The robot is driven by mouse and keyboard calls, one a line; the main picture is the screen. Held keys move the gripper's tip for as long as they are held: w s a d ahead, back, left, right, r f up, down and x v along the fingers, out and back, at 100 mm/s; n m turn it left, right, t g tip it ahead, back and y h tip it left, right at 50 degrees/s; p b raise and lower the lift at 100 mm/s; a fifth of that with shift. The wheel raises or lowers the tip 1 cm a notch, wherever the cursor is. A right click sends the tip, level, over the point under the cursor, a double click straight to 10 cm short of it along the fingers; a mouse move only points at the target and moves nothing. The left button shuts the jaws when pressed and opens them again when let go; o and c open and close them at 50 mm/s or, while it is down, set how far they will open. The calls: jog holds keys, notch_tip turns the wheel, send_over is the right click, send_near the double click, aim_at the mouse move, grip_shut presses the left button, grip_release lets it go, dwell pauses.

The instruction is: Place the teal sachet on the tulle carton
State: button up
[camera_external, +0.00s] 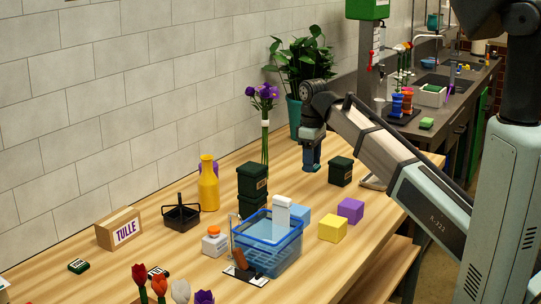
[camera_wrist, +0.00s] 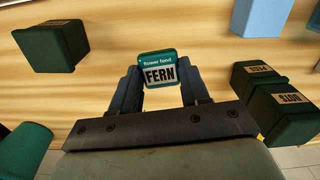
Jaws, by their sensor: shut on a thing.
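The teal sachet (camera_wrist: 159,56), labelled "flower food FERN", is held between the fingers of my gripper (camera_wrist: 160,80) in the wrist view. My gripper is shut on it. In the external view my gripper (camera_external: 311,160) is over the back part of the table, beside the potted plant; the sachet cannot be made out there. The tulle carton (camera_external: 104,238) is a brown box labelled "TULLE" at the left of the table, near the wall, far from my gripper. Its top looks bare. The carton does not show in the wrist view.
Stacked dark green boxes (camera_external: 252,180), a yellow bottle (camera_external: 208,188) and a black basket (camera_external: 181,217) stand between my gripper and the carton. A blue crate (camera_external: 266,257) stands at the front. A small dark green packet (camera_external: 78,266) lies in front of the carton.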

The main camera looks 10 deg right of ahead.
jog(key=w+a+r, duration=0.1)
jog(key=w+a, duration=0.2)
jog(key=a, duration=0.7)
jog(key=w+a+r, duration=0.1)
jog(key=w+a, duration=0.2)
jog(key=a, duration=0.8)
jog(key=w+a+r, duration=0.2)
jog(key=w+a, duration=0.1)
jog(key=a, duration=0.7)
jog(key=n, duration=0.8)
send_near(117, 217)
jog(key=shift+w+f, duration=0.1)
jog(key=shift+f, duration=3.1)
jog(key=shift+f, duration=0.15)
jog(key=o, duration=1)
